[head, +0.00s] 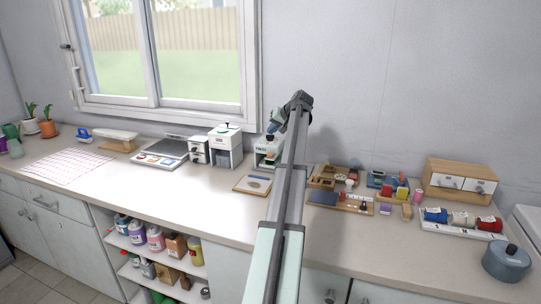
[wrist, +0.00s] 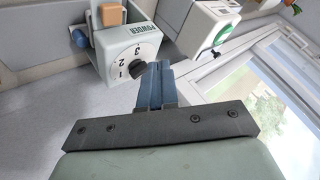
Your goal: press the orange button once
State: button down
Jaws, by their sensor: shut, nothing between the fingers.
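A white dispenser (wrist: 134,50) marked POWDER, with a numbered dial, stands at the upper left of the wrist view. A small orange block, which looks like the orange button (wrist: 110,15), sits beside the dispenser's light blue part. In the head view the dispenser (head: 267,153) stands on the counter, partly behind my arm; I cannot make out the button there. My gripper (wrist: 155,72) is shut and empty. Its blue fingertips appear close to the dial, apart from the orange button; I cannot tell whether they touch the dial. In the head view my gripper (head: 273,126) is just above the dispenser.
White machines (head: 225,146) stand left of the dispenser, near the window. A wooden board (head: 252,184) lies in front. Trays with small parts (head: 340,201) and a wooden drawer box (head: 460,175) are to the right. The counter's front strip is mostly clear.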

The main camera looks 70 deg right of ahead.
aim_at(272, 154)
jog(key=shift+f, duration=3.65)
jog(key=shift+f, duration=0.95)
jog(key=shift+r, duration=0.1)
dwell(0.3)
jog(key=shift+r, duration=0.9)
jog(key=shift+r, duration=2.5)
